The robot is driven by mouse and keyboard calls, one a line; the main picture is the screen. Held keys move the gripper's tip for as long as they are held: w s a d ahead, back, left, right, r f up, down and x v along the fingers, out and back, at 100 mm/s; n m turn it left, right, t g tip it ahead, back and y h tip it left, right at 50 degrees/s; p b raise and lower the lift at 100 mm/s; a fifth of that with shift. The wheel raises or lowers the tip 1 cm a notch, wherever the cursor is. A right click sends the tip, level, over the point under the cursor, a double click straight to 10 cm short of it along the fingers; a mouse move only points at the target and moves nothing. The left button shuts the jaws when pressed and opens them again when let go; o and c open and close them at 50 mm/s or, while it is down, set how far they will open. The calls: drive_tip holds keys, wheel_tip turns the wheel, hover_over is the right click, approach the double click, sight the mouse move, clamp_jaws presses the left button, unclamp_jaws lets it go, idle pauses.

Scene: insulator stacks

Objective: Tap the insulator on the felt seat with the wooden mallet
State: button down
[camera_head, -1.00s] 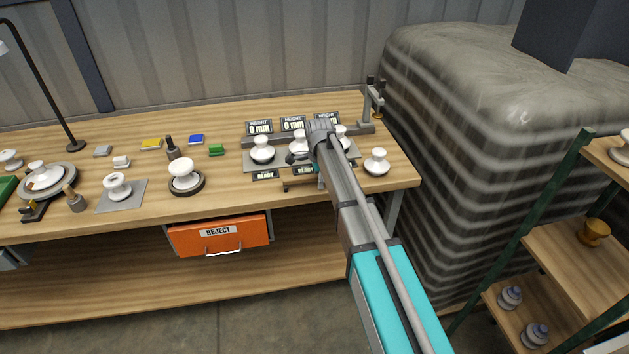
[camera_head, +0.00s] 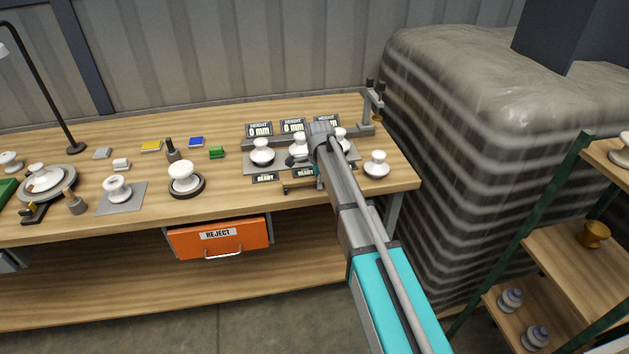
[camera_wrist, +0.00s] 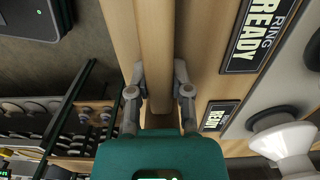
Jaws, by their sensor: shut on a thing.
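My gripper (camera_wrist: 158,75) is shut on a straight wooden bar, which I take to be the handle of the wooden mallet (camera_wrist: 155,40). The bar runs up out of the wrist view, and no mallet head shows there. A white insulator (camera_head: 184,171) sits upright on a dark round seat (camera_head: 201,186) near the front edge. I cannot tell which base is felt. My gripper is well right of both.
White insulators stand on a plate by the height displays (camera_head: 292,127), partly behind my arm. Another insulator (camera_head: 377,165) is at the right. An orange reject drawer (camera_head: 217,236) hangs below the bench. A wrapped stack (camera_head: 450,150) and a shelf (camera_head: 570,262) stand at the right.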

drive_tip(key=shift+r, duration=0.15)
wheel_tip(320, 180, up, 3)
drive_tip(key=p, duration=0.3)
drive_tip(key=s+d+r+p, duration=0.3)
drive_tip(key=s+r+p, duration=0.6)
drive_tip(key=s, duration=0.4)
drive_tip(key=shift+s+d+r+p, duration=0.25)
drive_tip(key=shift+d+r+p, duration=0.1)
drive_tip(key=shift+p, duration=0.15)
idle(0.3)
drive_tip(key=shift+w+f+b, duration=0.15)
drive_tip(key=shift+f+b, duration=1.05)
